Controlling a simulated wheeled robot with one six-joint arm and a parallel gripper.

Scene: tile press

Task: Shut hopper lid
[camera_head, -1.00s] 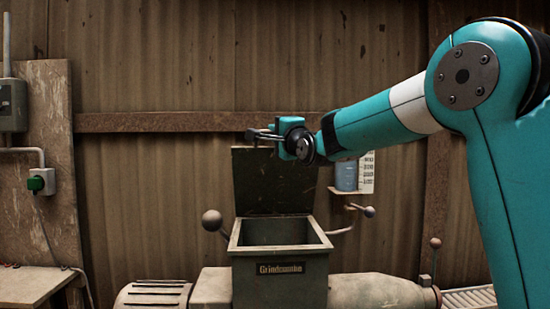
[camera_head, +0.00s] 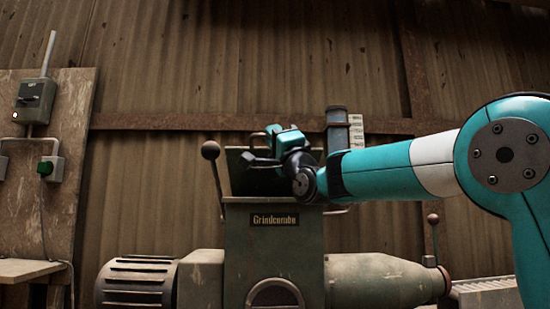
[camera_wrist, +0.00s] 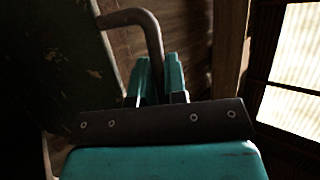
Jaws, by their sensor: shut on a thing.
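The hopper (camera_head: 275,230) is a dark green box with a "Grindcombe" plate on its front, standing on the machine in the head view. Its lid (camera_head: 238,182) is a flat dark green panel standing raised behind the opening. My gripper (camera_head: 266,156) is at the upper part of the lid, on its near side. In the wrist view, a bent metal lid handle (camera_wrist: 150,25) runs down between the jaws of my gripper (camera_wrist: 158,75), which are shut on it. The lid face (camera_wrist: 45,65) fills the left of the wrist view. My wrist hides part of the lid's right side.
A ball-topped lever (camera_head: 212,152) rises left of the hopper. A motor housing (camera_head: 135,282) and a pale barrel (camera_head: 375,282) flank the base. A corrugated wall stands behind.

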